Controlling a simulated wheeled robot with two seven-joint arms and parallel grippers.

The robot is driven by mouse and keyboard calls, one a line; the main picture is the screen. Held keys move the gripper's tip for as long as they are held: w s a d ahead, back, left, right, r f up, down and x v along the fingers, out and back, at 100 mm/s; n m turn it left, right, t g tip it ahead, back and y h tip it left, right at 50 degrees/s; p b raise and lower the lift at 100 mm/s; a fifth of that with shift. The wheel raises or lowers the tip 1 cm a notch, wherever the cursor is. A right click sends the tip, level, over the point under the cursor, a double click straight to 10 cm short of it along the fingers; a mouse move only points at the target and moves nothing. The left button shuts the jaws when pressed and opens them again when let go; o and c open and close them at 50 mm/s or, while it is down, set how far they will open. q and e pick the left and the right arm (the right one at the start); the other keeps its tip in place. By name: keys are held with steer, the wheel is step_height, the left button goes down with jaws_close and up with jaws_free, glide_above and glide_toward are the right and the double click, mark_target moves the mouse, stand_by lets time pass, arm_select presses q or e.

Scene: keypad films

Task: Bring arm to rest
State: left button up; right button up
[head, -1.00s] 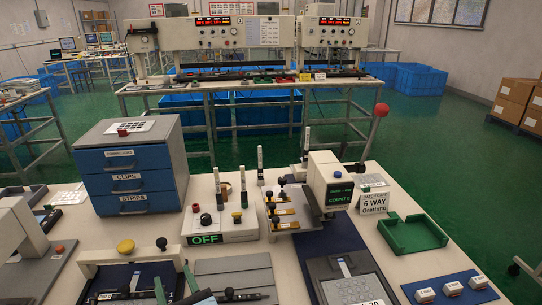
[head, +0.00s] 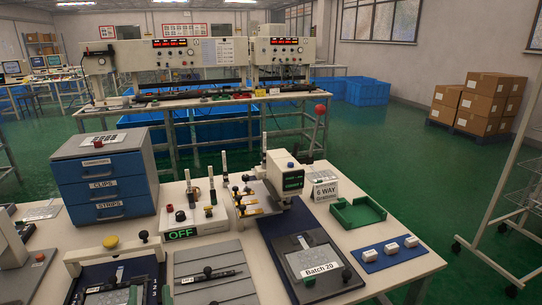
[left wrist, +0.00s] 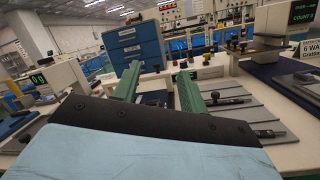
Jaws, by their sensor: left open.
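My left gripper (head: 138,291) shows only at the bottom edge of the head view, its green fingers low over the near edge of the table. In the left wrist view the two green fingers (left wrist: 160,74) stand well apart with nothing between them, so it is open and empty. They point towards the blue drawer unit (left wrist: 132,42) and the white OFF box (left wrist: 200,68). A grey grooved plate (left wrist: 245,105) lies to the right of the fingers. My right gripper is in neither view.
The white table (head: 352,238) holds a blue three-drawer unit (head: 105,180), a press with a dark blue base (head: 290,183), a green tray (head: 358,213) and a blue strip with white blocks (head: 388,253). Floor to the right is clear up to a wire rack (head: 510,215).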

arm_select(q)
steer(key=s+d+f+m+g+h, duration=0.2)
steer(key=d+m+h, duration=0.4)
steer(key=m, duration=0.7)
steer(key=s+d+f+m+g+h, duration=0.2)
steer(key=s+d+m+h, duration=0.15)
steer(key=m+h, duration=0.65)
steer(key=s+a+f+m+g+y, duration=0.9)
steer(key=s+a+f+m+g, duration=0.15)
steer(key=s+m, duration=0.3)
step_height(320, 180, down, 26)
steer(key=s+m+g, duration=0.1)
steer(key=s+g, duration=0.1)
steer(key=s+a+f, duration=0.3)
steer(key=s+f, duration=0.4)
steer(key=s, duration=0.1)
steer(key=s+a+f+g, duration=0.1)
steer(key=s+a+f, duration=0.2)
steer(key=s+f, duration=0.4)
steer(key=shift+s+f, duration=0.15)
steer(key=shift+s, duration=0.4)
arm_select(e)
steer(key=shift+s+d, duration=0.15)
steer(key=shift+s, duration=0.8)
arm_select(q)
steer(key=shift+m, duration=0.25)
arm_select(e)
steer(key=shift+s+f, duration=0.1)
